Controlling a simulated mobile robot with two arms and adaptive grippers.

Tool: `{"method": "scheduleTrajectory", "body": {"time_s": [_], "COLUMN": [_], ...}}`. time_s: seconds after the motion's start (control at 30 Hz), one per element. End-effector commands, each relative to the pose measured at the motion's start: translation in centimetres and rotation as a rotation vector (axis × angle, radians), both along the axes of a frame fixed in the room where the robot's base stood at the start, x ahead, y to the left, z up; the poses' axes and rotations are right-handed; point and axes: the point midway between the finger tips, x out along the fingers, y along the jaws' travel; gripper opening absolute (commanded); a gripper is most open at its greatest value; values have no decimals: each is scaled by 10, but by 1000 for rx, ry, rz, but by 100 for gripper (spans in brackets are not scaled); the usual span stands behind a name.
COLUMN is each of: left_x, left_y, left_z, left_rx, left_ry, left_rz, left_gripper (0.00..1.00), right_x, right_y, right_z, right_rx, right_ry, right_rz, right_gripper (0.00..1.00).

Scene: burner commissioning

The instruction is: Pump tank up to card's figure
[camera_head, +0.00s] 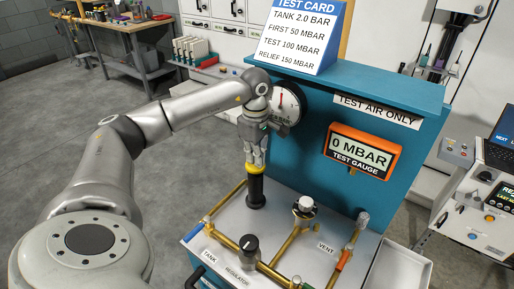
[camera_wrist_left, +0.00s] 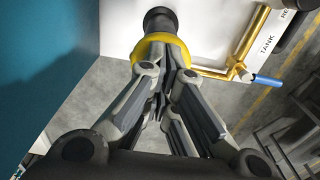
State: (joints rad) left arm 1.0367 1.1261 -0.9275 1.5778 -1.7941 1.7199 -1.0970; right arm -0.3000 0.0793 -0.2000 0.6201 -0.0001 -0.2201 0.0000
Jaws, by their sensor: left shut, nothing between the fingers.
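The test card (camera_head: 295,36) on top of the teal panel reads tank 2.0 bar, first 50, test 100 and relief 150 mbar. A round dial gauge (camera_head: 289,100) with a red needle is on the panel, partly hidden by my left wrist; its figures are too small to read. A black upright pump (camera_head: 256,192) with a yellow collar stands on the bench top. My left gripper (camera_head: 254,164) points down directly over it, shut and empty, with fingertips at the yellow collar (camera_wrist_left: 160,42). I cannot tell whether they touch. My right gripper is out of view.
The orange test gauge (camera_head: 361,150) reads 0 mbar. Brass pipes, a black regulator knob (camera_head: 249,244), a white-topped valve (camera_head: 305,204) and a vent pipe (camera_head: 363,219) stand close by on the bench. A control console (camera_head: 481,205) is at the right.

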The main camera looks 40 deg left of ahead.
Motion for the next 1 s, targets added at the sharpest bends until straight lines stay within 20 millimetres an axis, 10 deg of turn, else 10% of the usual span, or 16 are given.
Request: {"method": "scheduleTrajectory", "body": {"time_s": [1.0], "left_x": [-1], "left_y": [-1], "left_z": [87], "left_rx": [0], "left_ry": [3], "left_rz": [-1], "left_gripper": [0], "right_x": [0], "right_y": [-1], "right_z": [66], "right_rx": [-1], "right_ry": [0], "right_rz": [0], "right_gripper": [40]}}
